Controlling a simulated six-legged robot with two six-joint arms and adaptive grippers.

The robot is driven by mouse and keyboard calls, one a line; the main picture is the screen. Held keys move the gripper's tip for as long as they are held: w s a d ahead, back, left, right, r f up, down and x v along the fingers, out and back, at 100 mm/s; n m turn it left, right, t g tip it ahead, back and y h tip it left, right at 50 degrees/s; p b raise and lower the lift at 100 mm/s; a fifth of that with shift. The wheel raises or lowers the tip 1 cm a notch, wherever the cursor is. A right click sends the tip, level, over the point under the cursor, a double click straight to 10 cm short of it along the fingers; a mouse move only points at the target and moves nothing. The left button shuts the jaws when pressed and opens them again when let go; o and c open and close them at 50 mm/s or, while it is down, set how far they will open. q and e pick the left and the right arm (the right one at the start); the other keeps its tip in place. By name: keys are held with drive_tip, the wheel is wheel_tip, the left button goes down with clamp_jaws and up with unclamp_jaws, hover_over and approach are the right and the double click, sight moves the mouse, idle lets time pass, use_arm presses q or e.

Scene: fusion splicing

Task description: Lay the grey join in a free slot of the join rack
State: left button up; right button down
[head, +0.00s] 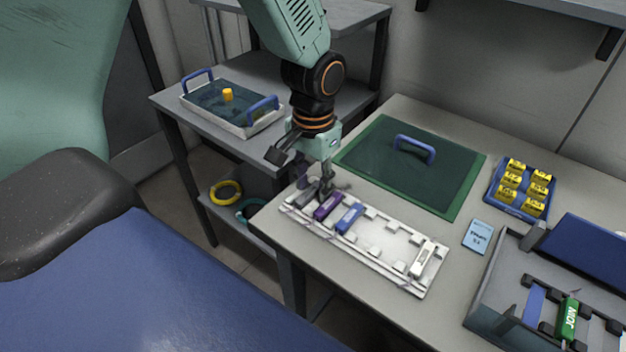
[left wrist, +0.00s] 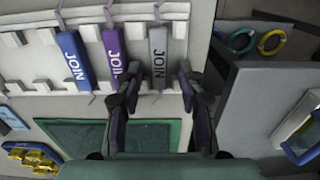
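The white join rack (head: 385,250) lies along the near left edge of the table. The grey join (head: 306,194) lies at its left end, beside the purple join (head: 327,206) and the blue join (head: 349,217). A white join (head: 423,259) lies near the right end, with empty slots between. My left gripper (head: 322,188) is low over the left end. In the left wrist view, the gripper (left wrist: 159,75) is open, its fingers on either side of the grey join (left wrist: 158,52), with gaps on both sides. The grey join lines up with the others. My right gripper is not in view.
A green mat (head: 410,180) with a blue handle lies behind the rack. A blue tray of yellow pieces (head: 520,212), a light blue card (head: 478,236) and a grey case (head: 493,292) holding a green join (head: 568,320) are to the right. A handled tray (head: 262,123) stands on the side table.

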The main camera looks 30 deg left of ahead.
sight(313, 188)
use_arm(q)
wheel_tip(313, 188, up, 13)
drive_tip(key=p, duration=0.3)
drive_tip(key=shift+p, duration=0.3)
idle(0.4)
